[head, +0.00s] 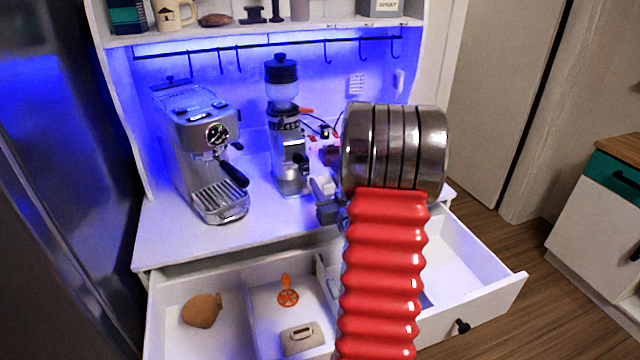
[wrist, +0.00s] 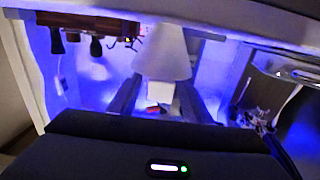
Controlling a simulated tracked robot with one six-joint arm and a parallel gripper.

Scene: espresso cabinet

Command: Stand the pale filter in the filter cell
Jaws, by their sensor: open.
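The pale filter (wrist: 163,62) shows in the wrist view, straight ahead of my gripper (wrist: 161,92). It is a white tapered shape with a small square tab between my two dark fingers. The fingers stand apart on either side of the tab. I cannot tell what bears the filter. In the head view my gripper (head: 326,202) is partly visible left of my red arm, over the counter's front edge. The pale filter is not clear there. I cannot make out which place is the filter cell; my arm hides part of the counter and drawer.
The drawer (head: 512,284) is open. It holds a brown fan-shaped piece (head: 202,310), an orange tool (head: 287,293) and a beige block (head: 301,338). The espresso machine (head: 205,150) and grinder (head: 288,145) stand on the counter (head: 175,238). The counter's front left is bare.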

